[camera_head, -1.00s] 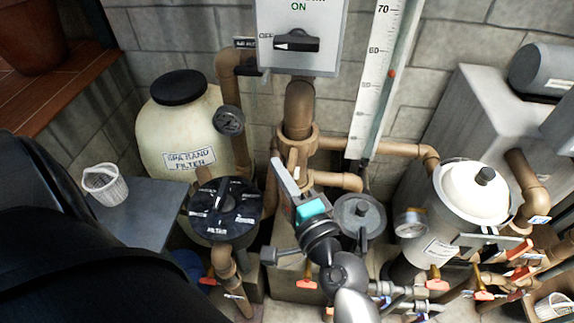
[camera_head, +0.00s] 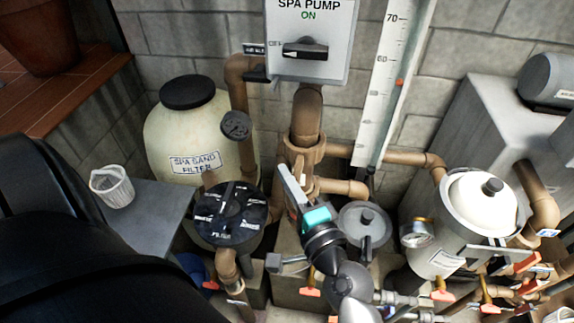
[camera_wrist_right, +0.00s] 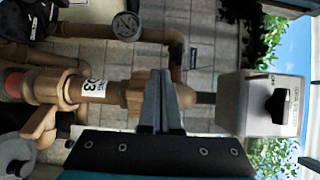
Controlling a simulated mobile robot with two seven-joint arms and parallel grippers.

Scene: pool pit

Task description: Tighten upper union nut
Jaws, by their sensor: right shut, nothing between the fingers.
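A tan union nut (camera_head: 306,151) sits on the upright brown pipe under the spa pump switch box. In the right wrist view, the pipe lies sideways and the nut (camera_wrist_right: 140,92) is just behind my fingertips. My right gripper (camera_head: 290,182) comes up from below in the head view, in front of the pipe and a little below the nut. Its grey fingers (camera_wrist_right: 160,95) are together and hold nothing. They partly cover the fitting in the right wrist view, and I cannot tell whether they touch it. My left gripper is not in view.
The switch box (camera_head: 307,40) hangs above the pipe. A black filter valve (camera_head: 231,213) stands to the left and a grey lidded pot (camera_head: 364,226) to the right. In the right wrist view, a tan valve handle (camera_wrist_right: 40,122) projects near the pipe. Other pipes crowd the right.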

